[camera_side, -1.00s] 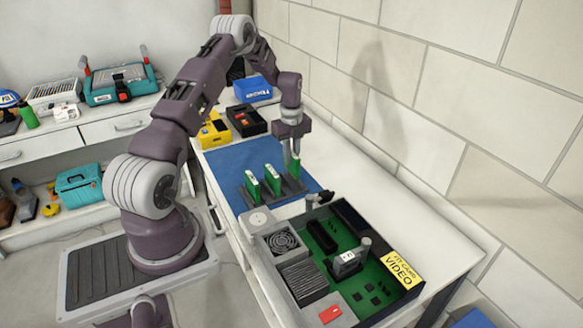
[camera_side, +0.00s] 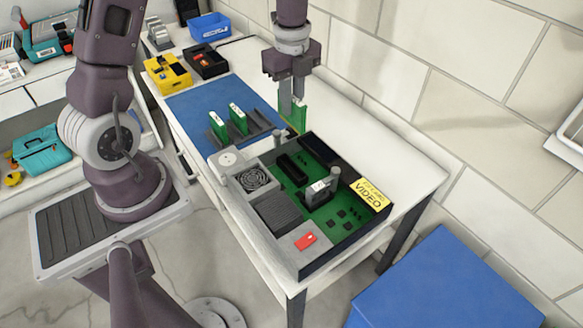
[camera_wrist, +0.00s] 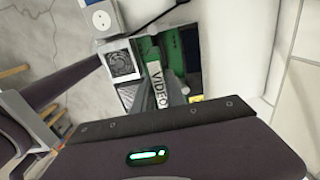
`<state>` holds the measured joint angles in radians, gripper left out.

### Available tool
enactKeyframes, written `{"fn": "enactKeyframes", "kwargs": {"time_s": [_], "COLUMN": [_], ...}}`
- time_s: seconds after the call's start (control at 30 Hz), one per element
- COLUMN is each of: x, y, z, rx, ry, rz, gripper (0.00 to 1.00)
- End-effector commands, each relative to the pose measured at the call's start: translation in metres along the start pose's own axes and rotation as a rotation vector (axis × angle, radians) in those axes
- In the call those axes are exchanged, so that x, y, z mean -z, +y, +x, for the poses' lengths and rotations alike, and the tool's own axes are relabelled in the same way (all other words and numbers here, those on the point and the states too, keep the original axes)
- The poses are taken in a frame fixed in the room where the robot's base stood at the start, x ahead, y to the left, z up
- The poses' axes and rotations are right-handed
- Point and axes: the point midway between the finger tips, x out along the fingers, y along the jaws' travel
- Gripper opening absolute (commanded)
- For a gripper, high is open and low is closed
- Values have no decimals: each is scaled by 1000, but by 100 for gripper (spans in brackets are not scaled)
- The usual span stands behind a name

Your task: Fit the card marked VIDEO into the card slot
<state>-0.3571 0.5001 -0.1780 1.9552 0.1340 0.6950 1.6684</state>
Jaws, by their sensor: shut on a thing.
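My gripper (camera_side: 292,100) is shut on a green card (camera_side: 299,117), held upright above the back edge of the open computer case (camera_side: 250,223). In the wrist view the card's pale edge reads VIDEO (camera_wrist: 158,85). The case holds a green board (camera_side: 345,226) with a dark slot (camera_side: 293,168) and a grey bracket with a small white label (camera_side: 320,188). A yellow sign on the case wall reads VIDEO (camera_side: 370,195). I cannot tell which slot is the card slot. The card's lower end is partly hidden behind the case in the side view.
Two other green cards (camera_side: 218,124) (camera_side: 238,118) stand in a dark rack (camera_side: 257,125) on the blue mat (camera_side: 205,97). Yellow (camera_side: 168,74), black (camera_side: 206,61) and blue (camera_side: 209,27) bins stand at the back. The white table top (camera_side: 400,158) right of the case is clear.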

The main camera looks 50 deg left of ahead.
Motion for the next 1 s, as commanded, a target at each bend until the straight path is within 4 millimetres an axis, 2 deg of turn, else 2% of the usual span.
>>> {"fn": "enactKeyframes", "kwargs": {"time_s": [0.2, 0.4, 0.57, 0.73, 1.0], "x": [1, 0, 0, 1, 0], "y": [2, 2, 1, 2, 1], "z": [70, 117, 135, 166, 172], "rx": [-10, -6, -3, -5, -1], "ry": [2, 1, 1, 1, 0], "rz": [0, 1, -1, 1, 0], "gripper": [0, 0, 0, 0, 0]}}
